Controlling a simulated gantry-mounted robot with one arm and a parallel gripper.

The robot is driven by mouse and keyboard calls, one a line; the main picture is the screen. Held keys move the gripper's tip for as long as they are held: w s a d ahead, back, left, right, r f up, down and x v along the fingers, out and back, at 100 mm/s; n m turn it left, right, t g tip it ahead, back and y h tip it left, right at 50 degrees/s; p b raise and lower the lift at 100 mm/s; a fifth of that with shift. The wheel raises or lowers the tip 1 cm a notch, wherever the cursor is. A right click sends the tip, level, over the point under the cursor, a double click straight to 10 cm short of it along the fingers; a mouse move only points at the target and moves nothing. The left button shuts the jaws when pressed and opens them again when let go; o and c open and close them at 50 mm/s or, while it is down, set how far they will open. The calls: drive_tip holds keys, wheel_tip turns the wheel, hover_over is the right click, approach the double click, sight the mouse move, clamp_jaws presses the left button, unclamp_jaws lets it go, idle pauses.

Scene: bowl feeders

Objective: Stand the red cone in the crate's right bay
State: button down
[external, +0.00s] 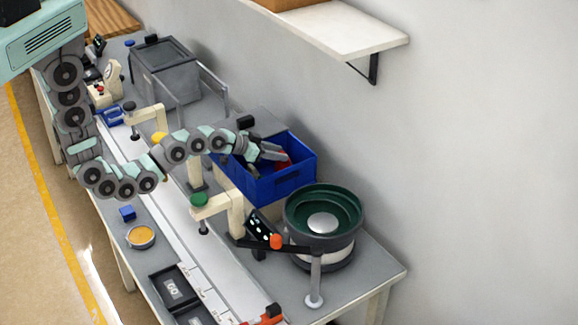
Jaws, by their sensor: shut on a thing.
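The blue crate (293,180) stands on the bench at the back, left of the bowl feeder. My arm reaches across from the left, and my gripper (279,156) is over the crate's interior. The gripper is shut on a red thing (283,163), most likely the red cone, which shows only as a small red patch at the fingers. The crate's near wall and my gripper hide its lower part, so I cannot tell if it touches the crate floor or is upright. The crate's bays are hard to make out.
A bowl feeder (323,223) with a green bowl stands right of the crate. A cream post with a green knob (200,199) stands in front. A white track (180,215) runs along the bench. A grey bin (167,75) is at the far left, and a shelf (345,35) hangs above.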

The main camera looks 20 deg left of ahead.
drive_tip(key=shift+f, duration=0.1)
drive_tip(key=shift+f+b, duration=0.55)
drive_tip(key=shift+f, duration=0.1)
drive_tip(key=c, duration=0.9)
unclamp_jaws()
drive_tip(key=shift+r, duration=0.1)
drive_tip(key=shift+c, duration=0.2)
